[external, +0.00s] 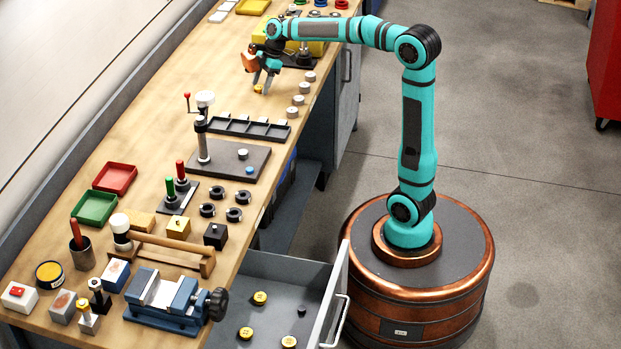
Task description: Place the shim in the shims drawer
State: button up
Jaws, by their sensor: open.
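My gripper (262,84) is open and points down over the far part of the workbench. A small yellow piece (258,88), which may be the shim, is at its fingertips on the bench top. The fingers partly hide it, and I cannot tell whether they touch it. An open drawer (292,268) sticks out from the bench's near end, with several yellow round pieces and a small dark one on its grey floor. I see no label that shows whether it is the shims drawer.
Grey cylinders (298,100) stand along the bench edge near my gripper. A black slotted tray (250,128) and a press on a dark plate (232,160) stand nearer. A blue vise (168,300) and a mallet (160,240) crowd the bench beside the drawer.

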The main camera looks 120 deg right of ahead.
aim_at(261, 86)
jog(key=c, duration=1.2)
jog(key=shift+r, duration=0.1)
notch_tip(261, 86, up, 10)
jog(key=w+r+m+h, duration=0.25)
jog(key=w+m, duration=0.55)
jog(key=w, duration=1.9)
jog(key=w+a+r+n, duration=0.2)
jog(key=w+a, duration=0.5)
jog(key=a, duration=0.4)
jog(key=w+a+r+n, duration=0.1)
jog(key=w+a+r, duration=0.1)
jog(key=w+a, duration=0.7)
jog(key=w+a+f+n+y, duration=0.1)
jog(key=a+f+n, duration=0.1)
jog(key=a, duration=1)
jog(key=w+a+f+n+y, duration=0.1)
jog(key=w+a+f+n, duration=0.1)
jog(key=a, duration=1.1)
jog(key=shift+a+f+n, duration=0.3)
jog(key=shift+f+n, duration=0.2)
jog(key=shift+f, duration=0.05)
